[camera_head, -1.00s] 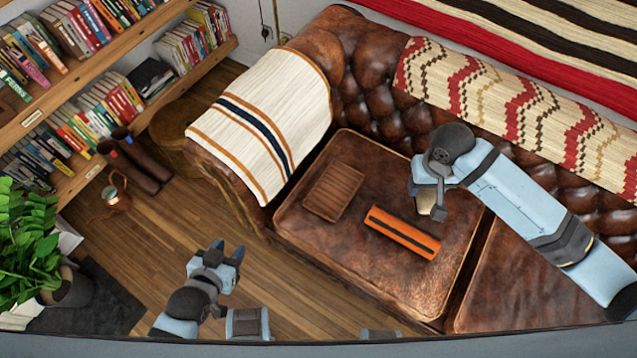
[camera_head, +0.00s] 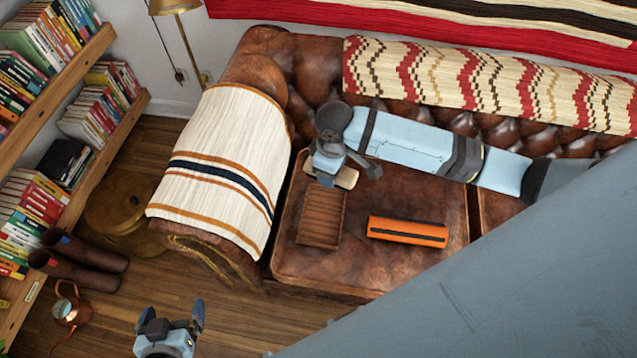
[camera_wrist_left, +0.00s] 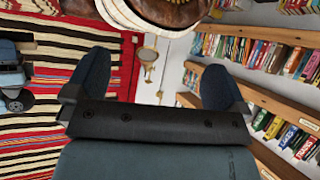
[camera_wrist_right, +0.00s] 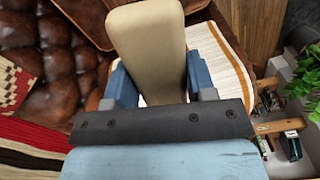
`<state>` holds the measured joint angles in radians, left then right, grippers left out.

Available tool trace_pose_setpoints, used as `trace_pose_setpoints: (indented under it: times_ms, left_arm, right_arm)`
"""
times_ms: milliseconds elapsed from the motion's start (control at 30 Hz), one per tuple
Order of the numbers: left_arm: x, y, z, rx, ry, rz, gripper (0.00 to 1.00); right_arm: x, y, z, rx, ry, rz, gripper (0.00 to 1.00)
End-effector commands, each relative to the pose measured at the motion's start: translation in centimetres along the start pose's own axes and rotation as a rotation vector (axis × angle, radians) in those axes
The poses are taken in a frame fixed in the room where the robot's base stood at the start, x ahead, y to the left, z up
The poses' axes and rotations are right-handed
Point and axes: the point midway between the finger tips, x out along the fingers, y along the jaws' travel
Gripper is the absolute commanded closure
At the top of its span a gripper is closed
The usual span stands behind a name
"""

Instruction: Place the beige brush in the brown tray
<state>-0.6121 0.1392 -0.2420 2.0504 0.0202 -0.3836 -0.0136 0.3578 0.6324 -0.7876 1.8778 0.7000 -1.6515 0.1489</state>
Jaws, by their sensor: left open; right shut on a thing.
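The brown tray (camera_head: 322,222) is a ribbed rectangle lying on the left sofa cushion. My right gripper (camera_head: 328,172) is over the far edge of the tray, shut on the beige brush (camera_head: 347,178). In the right wrist view the brush (camera_wrist_right: 150,45) stands out between the fingers and hides much of what is beyond it. The gap between brush and tray cannot be judged exactly. My left gripper (camera_head: 172,322) is open and empty over the wooden floor at the lower left; its spread fingers also show in the left wrist view (camera_wrist_left: 155,85).
An orange case (camera_head: 407,231) with a dark stripe lies right of the tray on the leather cushion (camera_head: 360,270). A striped cream blanket (camera_head: 215,165) covers the left armrest. Bookshelves (camera_head: 75,130) stand at the left. My own arm blocks the lower right.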

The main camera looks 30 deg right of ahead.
Motion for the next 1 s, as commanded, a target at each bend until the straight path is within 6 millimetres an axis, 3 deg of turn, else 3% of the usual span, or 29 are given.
trace_pose_setpoints:
  times_ms: [33,600,800,1000]
  left_arm:
    - [1.4,0.1,1.8,-0.003,0.013,0.004,0.0]
    - [6.9,1.3,7.1,-0.036,0.145,0.057,0.0]
    - [8.1,1.7,8.5,-0.046,0.185,0.075,0.0]
    - [8.5,1.9,9.1,-0.052,0.208,0.086,0.0]
  right_arm:
    - [2.7,0.5,-0.4,-0.129,0.002,0.003,0.75]
    - [15.5,5.1,-3.6,-1.748,-0.005,0.001,0.75]
    - [19.0,6.9,-4.3,-2.24,-0.01,-0.002,0.75]
    - [20.5,8.0,-4.6,-2.534,-0.01,-0.007,0.75]
